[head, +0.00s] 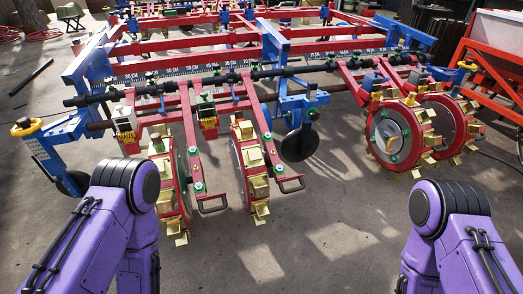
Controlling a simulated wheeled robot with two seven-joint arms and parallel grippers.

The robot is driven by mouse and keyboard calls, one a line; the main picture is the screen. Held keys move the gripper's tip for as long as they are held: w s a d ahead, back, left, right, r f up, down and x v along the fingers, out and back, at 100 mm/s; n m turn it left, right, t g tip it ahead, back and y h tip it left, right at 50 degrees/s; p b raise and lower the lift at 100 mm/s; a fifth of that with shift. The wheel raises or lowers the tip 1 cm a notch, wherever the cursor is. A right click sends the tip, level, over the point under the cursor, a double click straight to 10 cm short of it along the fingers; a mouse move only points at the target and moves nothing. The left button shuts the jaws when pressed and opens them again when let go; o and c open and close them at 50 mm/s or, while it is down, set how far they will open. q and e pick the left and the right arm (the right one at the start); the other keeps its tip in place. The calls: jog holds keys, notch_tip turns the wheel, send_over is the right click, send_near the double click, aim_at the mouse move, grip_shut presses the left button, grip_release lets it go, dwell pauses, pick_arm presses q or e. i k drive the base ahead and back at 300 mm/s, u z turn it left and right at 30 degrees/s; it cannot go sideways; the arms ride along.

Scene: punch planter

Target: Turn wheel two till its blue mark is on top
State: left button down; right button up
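Several red punch wheels with yellow blocks around their rims hang on the planter frame. The leftmost wheel (183,172) stands nearly edge-on. The second from the left (236,160) is also seen nearly edge-on, so its side face is mostly hidden. Two more stand at the right, the front one (391,136) showing its grey disc and the other (440,118) partly behind it. I cannot make out a blue mark on any rim, nor read a wheel number. Both my purple arms show at the bottom left and right, but their grippers are out of view.
The blue and red planter frame (340,46) spans the back with a measuring scale along it. A black disc (300,144) hangs between the wheel pairs. Red handles (291,184) stick out near the second wheel. Open concrete floor (330,245) lies in front.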

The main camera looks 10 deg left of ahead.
aim_at(250, 173)
jog(key=z, duration=0.45)
jog(key=k, duration=1.05)
jog(key=u, duration=0.3)
jog(key=i, duration=0.65)
jog(key=u, duration=0.6)
jog(key=i, duration=0.85)
jog(key=z, duration=0.35)
